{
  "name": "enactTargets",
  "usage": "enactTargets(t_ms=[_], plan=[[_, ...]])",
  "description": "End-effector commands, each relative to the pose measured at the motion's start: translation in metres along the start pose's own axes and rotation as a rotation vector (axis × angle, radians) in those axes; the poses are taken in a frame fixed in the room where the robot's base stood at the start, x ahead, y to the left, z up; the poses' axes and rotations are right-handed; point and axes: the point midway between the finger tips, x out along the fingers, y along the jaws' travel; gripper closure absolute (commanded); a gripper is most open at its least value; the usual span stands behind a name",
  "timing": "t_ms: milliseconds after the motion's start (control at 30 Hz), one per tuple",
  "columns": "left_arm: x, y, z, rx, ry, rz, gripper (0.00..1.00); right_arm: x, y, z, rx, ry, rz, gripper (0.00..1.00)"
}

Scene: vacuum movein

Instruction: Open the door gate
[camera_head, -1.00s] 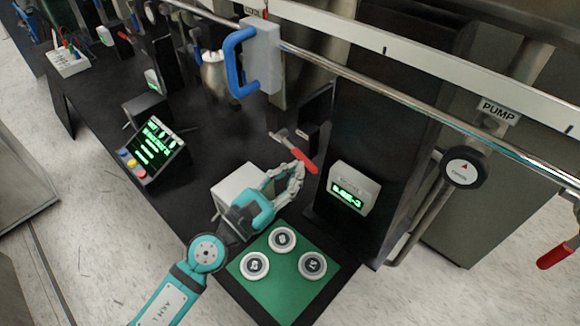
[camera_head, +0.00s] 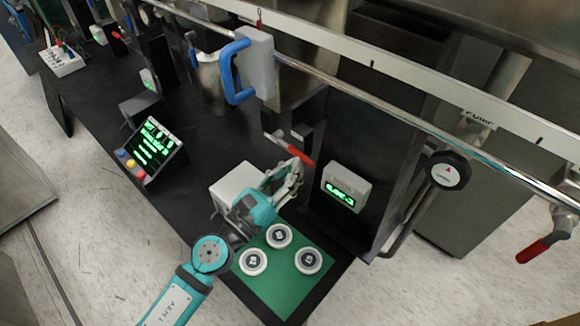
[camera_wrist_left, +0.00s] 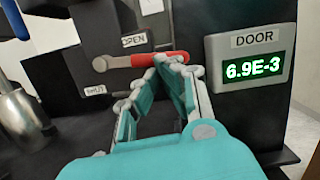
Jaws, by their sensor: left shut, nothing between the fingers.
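The door gate's lever has a red grip (camera_head: 301,154) on a metal stem, on a dark panel behind the green mat. In the left wrist view the red grip (camera_wrist_left: 150,60) points right from its pivot. An OPEN label (camera_wrist_left: 134,40) sits above the lever and a second label, likely SHUT (camera_wrist_left: 95,90), sits below the pivot. My left gripper (camera_head: 297,167) is shut and empty, its fingertips at the lower side of the grip's right end. In the wrist view its fingertips (camera_wrist_left: 172,59) meet and overlap the grip; contact is unclear. My right gripper is out of view.
A DOOR readout (camera_wrist_left: 248,66) showing 6.9E-3 stands right of the lever. A green mat (camera_head: 288,296) with round knobs lies below the hand. A grey box (camera_head: 237,182) is left of it. A long rail (camera_head: 370,100) with a blue handle (camera_head: 233,70) crosses above.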

Motion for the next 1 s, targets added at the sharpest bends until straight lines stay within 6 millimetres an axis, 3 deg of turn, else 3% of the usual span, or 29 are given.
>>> enactTargets(t_ms=[1000], plan=[[0.0016, -0.0027, 0.0068, -0.087, -0.002, 0.018, 1.0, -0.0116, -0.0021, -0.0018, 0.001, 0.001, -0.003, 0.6]])
